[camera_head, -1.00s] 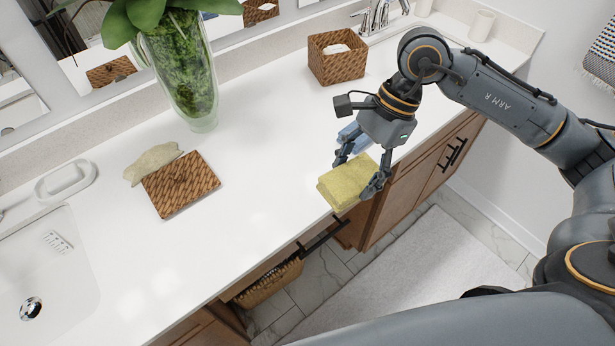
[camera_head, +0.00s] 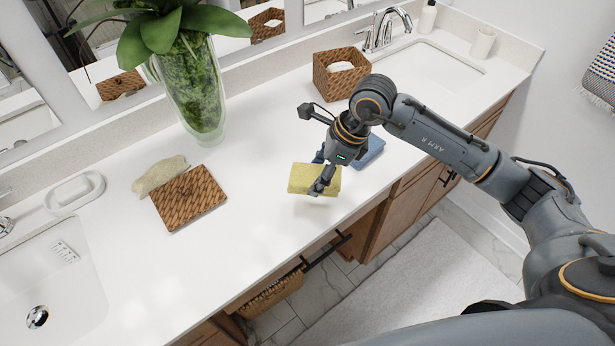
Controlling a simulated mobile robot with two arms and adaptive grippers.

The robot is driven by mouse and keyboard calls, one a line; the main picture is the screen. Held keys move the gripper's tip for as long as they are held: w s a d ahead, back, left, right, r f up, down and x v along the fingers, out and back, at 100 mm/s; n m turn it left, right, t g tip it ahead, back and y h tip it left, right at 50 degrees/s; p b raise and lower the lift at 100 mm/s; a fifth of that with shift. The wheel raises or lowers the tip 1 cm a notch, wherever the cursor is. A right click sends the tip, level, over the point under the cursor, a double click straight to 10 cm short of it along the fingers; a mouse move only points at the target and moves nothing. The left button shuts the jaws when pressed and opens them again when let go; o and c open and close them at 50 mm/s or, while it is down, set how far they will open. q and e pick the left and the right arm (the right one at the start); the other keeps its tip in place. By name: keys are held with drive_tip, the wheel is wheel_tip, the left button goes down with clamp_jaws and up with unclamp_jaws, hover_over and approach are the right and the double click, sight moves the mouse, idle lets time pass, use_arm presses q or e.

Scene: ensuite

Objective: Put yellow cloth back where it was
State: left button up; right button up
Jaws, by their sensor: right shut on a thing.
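The folded yellow cloth (camera_head: 302,179) is above the white countertop near its front edge. My right gripper (camera_head: 321,178) is shut on the cloth at its right end. Whether the cloth touches the counter is hard to tell. A folded blue cloth (camera_head: 370,150) lies on the counter just behind and right of my gripper, partly hidden by it. My left gripper is not in view.
A woven tray or lid (camera_head: 188,198) with a beige cloth (camera_head: 160,175) beside it lies to the left. A glass vase with a plant (camera_head: 195,95) and a wicker basket (camera_head: 340,76) stand at the back. Sinks (camera_head: 45,290) are at both ends. The counter between tray and cloth is clear.

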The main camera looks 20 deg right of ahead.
sight(313, 169)
drive_tip(key=w+f, duration=0.1)
drive_tip(key=w+a+f, duration=0.1)
drive_tip(key=f, duration=0.1)
drive_tip(key=shift+w+a+f+p, duration=0.1)
drive_tip(key=shift+w+a+p, duration=0.1)
drive_tip(key=shift+p, duration=0.2)
wheel_tip(313, 169, down, 2)
drive_tip(key=shift+a+f+p, duration=0.1)
drive_tip(key=shift+p, duration=0.7)
drive_tip(key=shift+f, duration=0.65)
drive_tip(key=o, duration=1)
